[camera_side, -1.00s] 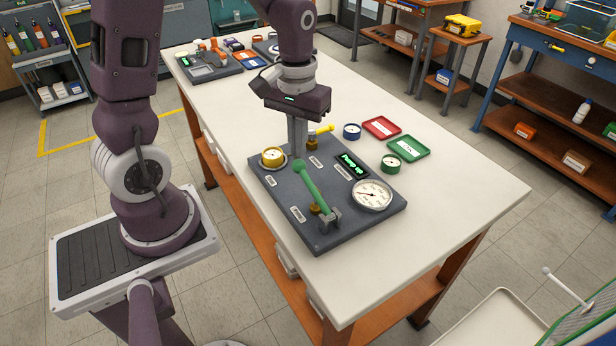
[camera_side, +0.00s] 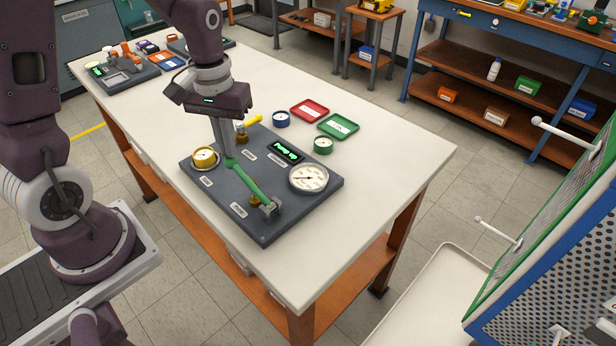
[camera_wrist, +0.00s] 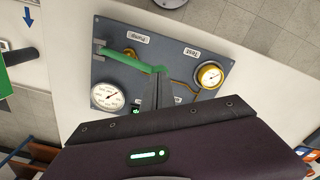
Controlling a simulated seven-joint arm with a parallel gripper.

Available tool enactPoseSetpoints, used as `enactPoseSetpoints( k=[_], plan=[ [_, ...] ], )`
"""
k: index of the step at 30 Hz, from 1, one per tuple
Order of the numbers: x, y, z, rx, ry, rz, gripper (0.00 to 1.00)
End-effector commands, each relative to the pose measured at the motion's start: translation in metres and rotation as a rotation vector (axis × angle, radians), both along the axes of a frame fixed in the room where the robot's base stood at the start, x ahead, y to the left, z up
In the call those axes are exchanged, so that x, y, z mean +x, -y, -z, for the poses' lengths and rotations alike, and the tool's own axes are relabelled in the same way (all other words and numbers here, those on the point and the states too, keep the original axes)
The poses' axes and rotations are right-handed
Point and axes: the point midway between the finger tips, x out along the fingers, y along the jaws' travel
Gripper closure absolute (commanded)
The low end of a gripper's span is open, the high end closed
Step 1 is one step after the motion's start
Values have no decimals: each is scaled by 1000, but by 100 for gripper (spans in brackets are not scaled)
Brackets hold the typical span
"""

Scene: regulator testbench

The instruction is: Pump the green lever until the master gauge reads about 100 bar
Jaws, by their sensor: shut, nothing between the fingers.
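The green lever (camera_side: 252,182) runs from its pivot at the front right of a dark grey board (camera_side: 262,228) to its free end near the board's middle. It also shows in the wrist view (camera_wrist: 130,58). My gripper (camera_side: 229,158) is shut and empty, pointing down with its fingertips at the lever's free end. They appear to touch it; exact contact is hard to tell. In the wrist view my fingers (camera_wrist: 160,88) cover part of the board. The large white-faced gauge (camera_side: 308,178), seemingly the master gauge, is right of the lever; its reading is too small to tell.
A lit green display (camera_side: 286,151) reads "Pump up". A yellow gauge (camera_side: 205,157) is at the board's left, and a yellow-handled valve (camera_side: 246,124) is behind my gripper. Green (camera_side: 338,126) and red (camera_side: 310,111) trays lie beyond. The table's right end (camera_side: 405,165) is clear.

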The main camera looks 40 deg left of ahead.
Motion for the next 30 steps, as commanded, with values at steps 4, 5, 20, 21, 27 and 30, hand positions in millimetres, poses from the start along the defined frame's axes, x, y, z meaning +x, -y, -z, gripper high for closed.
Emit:
enactPoseSetpoints(
  k=[4, 5, 20, 21, 27, 30],
  plan=[
    [0, 0, 4, -1, -2, 0, 100],
    [0, 0, 4, -1, -2, 0, 100],
    [-1, 0, 19, -1, -3, 0, 100],
    [-1, 0, 20, -2, -3, 0, 100],
    [-1, 0, 27, -1, -3, 1, 100],
    [0, 0, 30, -1, -2, 1, 100]
  ],
)
